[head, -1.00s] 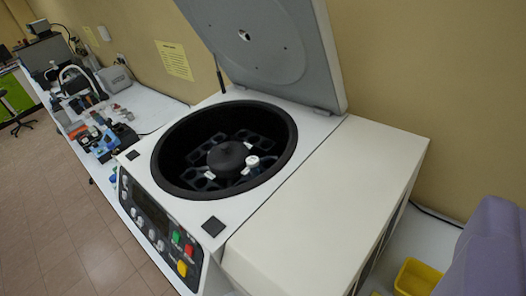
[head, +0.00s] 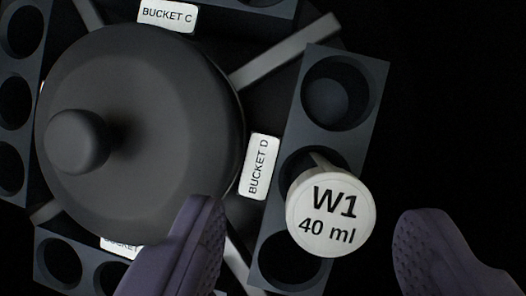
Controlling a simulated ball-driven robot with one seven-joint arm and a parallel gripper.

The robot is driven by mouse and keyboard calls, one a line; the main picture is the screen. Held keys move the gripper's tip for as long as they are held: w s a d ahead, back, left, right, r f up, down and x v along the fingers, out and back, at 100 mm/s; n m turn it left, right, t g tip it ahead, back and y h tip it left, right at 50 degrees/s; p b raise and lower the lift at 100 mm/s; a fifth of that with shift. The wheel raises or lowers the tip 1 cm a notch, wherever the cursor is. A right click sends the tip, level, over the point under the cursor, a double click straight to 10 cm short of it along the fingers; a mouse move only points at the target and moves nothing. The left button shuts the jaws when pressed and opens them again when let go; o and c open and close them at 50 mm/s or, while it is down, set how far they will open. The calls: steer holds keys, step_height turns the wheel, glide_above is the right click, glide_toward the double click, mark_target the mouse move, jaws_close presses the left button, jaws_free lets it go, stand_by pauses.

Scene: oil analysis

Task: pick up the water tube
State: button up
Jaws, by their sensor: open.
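The water tube (head: 331,214) shows as a white round cap marked "W1 40 ml". It stands in a hole of the dark grey bucket (head: 363,128) beside the "BUCKET D" label, and its body is mostly hidden under the cap. My gripper (head: 312,240) is open, with one purple finger at the lower left and the other at the lower right. The cap lies between the two fingers in the picture, with gaps on both sides. I cannot tell how far above the cap the fingertips are.
The rotor's dark round hub with a knob (head: 140,130) fills the left side, close to the left finger. Other buckets with empty holes surround it, including one by the "BUCKET C" label (head: 167,16). The right side is dark.

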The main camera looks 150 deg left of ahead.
mark_target(332, 231)
steer(key=f, duration=0.2)
steer(key=w+f, duration=0.1)
steer(key=f, duration=0.1)
steer(key=shift+d, duration=0.35)
steer(key=shift+w+a+f, duration=0.15)
steer(key=shift+w, duration=0.05)
steer(key=shift+c, duration=1)
steer(key=c, duration=0.9)
